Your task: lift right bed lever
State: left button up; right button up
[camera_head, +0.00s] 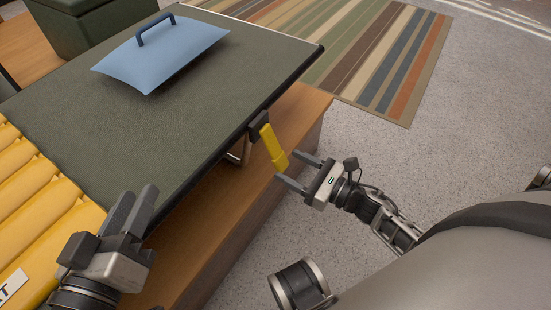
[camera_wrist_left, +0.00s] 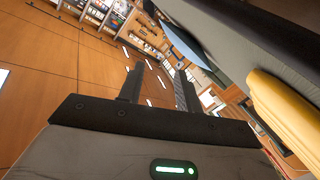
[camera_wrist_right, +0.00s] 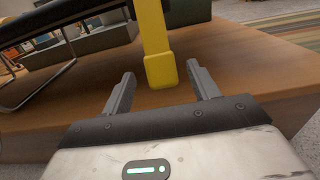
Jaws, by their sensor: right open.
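The yellow bed lever (camera_head: 272,146) hangs down at a slant from a dark bracket on the right edge of the green cot (camera_head: 90,115). My right gripper (camera_head: 284,165) is open at the lever's lower end, with one finger on each side of it. In the right wrist view the lever (camera_wrist_right: 153,45) stands between the open fingers (camera_wrist_right: 158,82), with a gap on both sides. My left gripper (camera_head: 137,192) is at the cot's near edge, its fingers apart and empty. It also shows in the left wrist view (camera_wrist_left: 158,78).
A blue pillow with a dark handle (camera_head: 160,55) lies on the cot. A yellow ribbed pad (camera_head: 35,195) lies at left. A wooden platform (camera_head: 215,225) is under the cot. A striped rug (camera_head: 385,60) lies behind. The grey floor at right is clear.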

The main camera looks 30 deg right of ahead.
aim_at(283, 162)
jog(key=shift+b+x, duration=0.3)
jog(key=shift+x, duration=2.4)
grip_shut()
